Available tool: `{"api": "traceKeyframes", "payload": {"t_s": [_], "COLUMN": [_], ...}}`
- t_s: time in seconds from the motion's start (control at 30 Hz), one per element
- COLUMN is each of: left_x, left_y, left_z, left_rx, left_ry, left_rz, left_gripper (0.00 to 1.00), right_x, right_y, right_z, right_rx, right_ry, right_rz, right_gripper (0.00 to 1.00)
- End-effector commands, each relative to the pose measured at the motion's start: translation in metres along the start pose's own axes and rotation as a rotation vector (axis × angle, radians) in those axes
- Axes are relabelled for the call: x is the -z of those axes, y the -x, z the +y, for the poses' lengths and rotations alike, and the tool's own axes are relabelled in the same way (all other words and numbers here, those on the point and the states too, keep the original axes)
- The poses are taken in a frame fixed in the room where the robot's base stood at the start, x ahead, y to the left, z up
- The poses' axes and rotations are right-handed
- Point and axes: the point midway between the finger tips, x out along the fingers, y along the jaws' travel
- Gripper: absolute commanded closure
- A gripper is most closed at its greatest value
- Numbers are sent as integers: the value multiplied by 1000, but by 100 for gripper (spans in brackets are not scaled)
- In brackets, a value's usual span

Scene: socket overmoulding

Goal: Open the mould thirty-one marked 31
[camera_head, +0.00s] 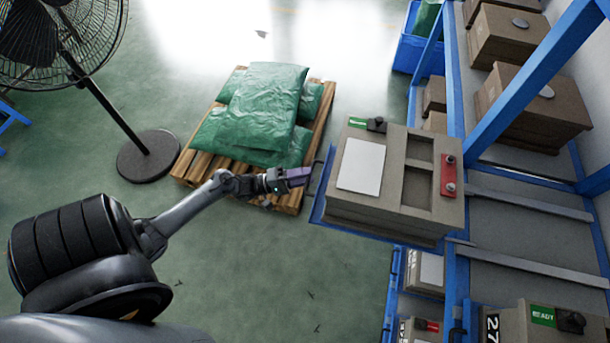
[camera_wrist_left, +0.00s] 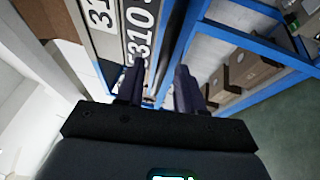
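A grey-brown mould (camera_head: 385,185) sits on the blue rack, with a white plate, a green label and a red tag on top. In the left wrist view, a pale face beside the fingers bears large dark digits reading "31" (camera_wrist_left: 101,14), and a neighbouring strip reads "310" (camera_wrist_left: 140,30). My left gripper (camera_head: 299,177) is just left of the mould in the head view, by a thin dark handle (camera_head: 318,164). In the left wrist view its two fingers (camera_wrist_left: 157,88) stand apart, with a dark bar seen between them. Contact cannot be told. My right gripper is not in view.
The blue rack (camera_head: 457,90) holds more moulds, including one marked "27" (camera_head: 492,326) at lower right. A wooden pallet (camera_head: 290,200) with green bags (camera_head: 265,105) lies behind my left arm. A fan (camera_head: 148,155) stands at left.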

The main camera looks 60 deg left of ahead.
Motion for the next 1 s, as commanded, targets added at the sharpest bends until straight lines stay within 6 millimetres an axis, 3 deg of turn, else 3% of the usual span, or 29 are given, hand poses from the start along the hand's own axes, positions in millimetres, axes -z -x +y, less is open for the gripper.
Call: {"api": "traceKeyframes", "payload": {"t_s": [0.6,1.0], "left_x": [0,0], "left_y": [92,102], "left_z": [-1,0], "left_rx": [4,1], "left_ry": [0,-1], "left_rz": [-1,0], "left_gripper": [63,63], "right_x": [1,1], "right_y": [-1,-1], "right_z": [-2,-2], "right_rx": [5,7], "right_ry": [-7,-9], "right_rz": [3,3], "right_gripper": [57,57]}}
